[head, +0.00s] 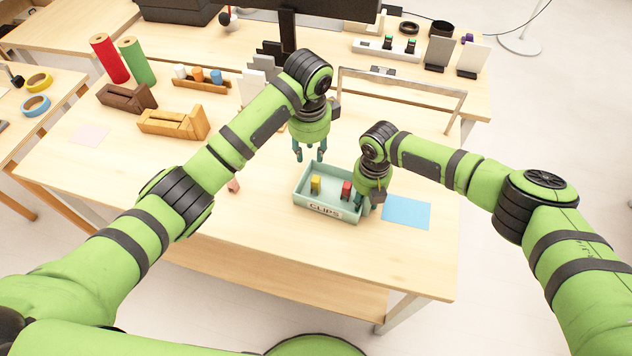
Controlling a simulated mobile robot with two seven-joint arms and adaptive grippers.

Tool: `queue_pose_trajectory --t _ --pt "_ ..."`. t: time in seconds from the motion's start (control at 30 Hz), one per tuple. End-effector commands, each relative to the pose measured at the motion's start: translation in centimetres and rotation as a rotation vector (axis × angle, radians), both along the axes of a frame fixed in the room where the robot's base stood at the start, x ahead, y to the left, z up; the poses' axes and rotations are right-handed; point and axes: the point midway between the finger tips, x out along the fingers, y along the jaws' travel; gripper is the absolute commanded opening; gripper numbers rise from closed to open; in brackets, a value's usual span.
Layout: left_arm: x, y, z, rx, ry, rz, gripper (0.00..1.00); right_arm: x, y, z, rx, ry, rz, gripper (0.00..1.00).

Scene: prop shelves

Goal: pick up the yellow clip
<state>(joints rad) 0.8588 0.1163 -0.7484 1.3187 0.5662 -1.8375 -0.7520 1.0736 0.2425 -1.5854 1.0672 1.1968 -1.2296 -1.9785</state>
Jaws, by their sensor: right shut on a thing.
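The yellow clip (315,184) stands upright in the left part of a pale green tray (322,211) labelled CLIPS. A red clip (347,190) stands in the same tray to its right. My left gripper (309,156) is open and empty, above the back left of the tray with its fingers pointing down. My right gripper (366,206) is at the tray's right end, shut on the tray's right wall; its fingertips are partly hidden.
A blue sheet (406,212) lies right of the tray. A grey frame (402,84), a wooden block holder (174,123) and a monitor (325,8) stand further back. The table front is clear.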

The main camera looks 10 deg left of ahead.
Motion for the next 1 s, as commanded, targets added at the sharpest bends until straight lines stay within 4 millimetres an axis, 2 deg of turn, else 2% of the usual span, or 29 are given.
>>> queue_pose_trajectory --t 0.13,0.33,0.6,0.87,1.0 --pt "0.1 -0.6 0.8 0.002 0.065 -0.187 0.35 0.0 0.0 -0.1 -0.001 0.001 0.0 0.06" --pt "-0.1 -0.8 0.6 -0.002 0.104 -0.3 0.35 0.0 0.0 -0.1 -0.001 0.001 0.0 0.06" --pt "-0.2 -0.9 -3.9 -0.002 0.107 -0.308 0.35 0.0 0.0 -0.1 -0.001 0.001 0.0 0.06" --pt "-0.1 -0.9 -6.1 -0.001 0.103 -0.308 0.35 0.0 0.0 -0.1 -0.001 0.001 0.0 0.06" --pt "-0.5 -1.2 -8.0 -0.002 0.107 -0.307 0.35 0.0 0.0 -0.1 -0.001 0.001 0.0 0.06"
